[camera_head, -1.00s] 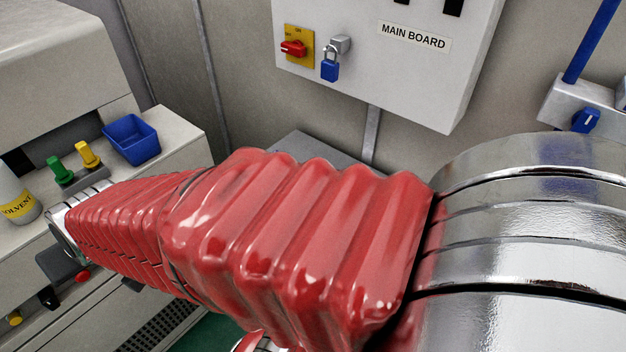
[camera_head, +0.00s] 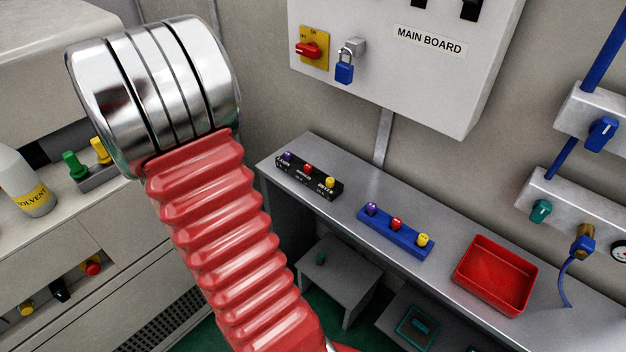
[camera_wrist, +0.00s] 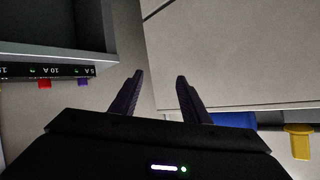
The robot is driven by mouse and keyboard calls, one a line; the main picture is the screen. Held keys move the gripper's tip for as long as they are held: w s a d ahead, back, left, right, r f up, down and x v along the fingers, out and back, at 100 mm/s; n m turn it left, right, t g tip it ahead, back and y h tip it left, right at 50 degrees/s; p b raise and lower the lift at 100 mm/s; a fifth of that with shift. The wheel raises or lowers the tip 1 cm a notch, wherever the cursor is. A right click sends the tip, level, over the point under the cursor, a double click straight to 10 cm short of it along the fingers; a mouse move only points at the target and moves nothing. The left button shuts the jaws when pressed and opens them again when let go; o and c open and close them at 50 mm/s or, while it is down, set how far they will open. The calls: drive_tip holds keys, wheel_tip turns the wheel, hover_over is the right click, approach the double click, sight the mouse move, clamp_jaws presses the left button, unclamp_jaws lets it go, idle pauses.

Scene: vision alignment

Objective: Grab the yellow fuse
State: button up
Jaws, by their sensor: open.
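In the head view, a yellow fuse (camera_head: 101,151) stands beside a green one on the grey holder at the left bench, partly behind my arm. Another yellow fuse (camera_head: 424,240) sits at the right end of the blue rack (camera_head: 385,236), and a third yellow one (camera_head: 329,183) on the black labelled rack (camera_head: 300,172). In the wrist view, my gripper (camera_wrist: 159,75) is open with nothing between its fingers. A yellow piece (camera_wrist: 299,143) hangs at the right edge beside a blue object, apart from the fingers. My gripper is hidden in the head view.
A red tray (camera_head: 494,275) stands on the grey bench right of the blue rack. The main board box (camera_head: 410,80) hangs above. A solvent bottle (camera_head: 27,190) stands at the left. In the wrist view, the black labelled rack (camera_wrist: 60,72) is at left.

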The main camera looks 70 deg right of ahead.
drive_tip(key=s+d+f+m+g+h, duration=0.2)
drive_tip(key=s+d+f, duration=0.1)
drive_tip(key=s+d, duration=0.25)
drive_tip(key=m+g+h, duration=0.3)
drive_tip(key=g+h, duration=0.2)
drive_tip(key=g, duration=0.2)
approach(327, 184)
drive_tip(key=shift+w+d+f, duration=0.25)
drive_tip(key=shift+w+d, duration=0.05)
drive_tip(key=shift+d, duration=0.3)
drive_tip(key=shift+s+r+g, duration=0.1)
drive_tip(key=shift+s+g, duration=0.3)
drive_tip(key=shift+s+d, duration=0.25)
drive_tip(key=shift+d, duration=1.15)
drive_tip(key=shift+s+d, duration=0.2)
drive_tip(key=shift+d, duration=1.2)
drive_tip(key=shift+s+d, duration=0.25)
drive_tip(key=shift+d, duration=1.15)
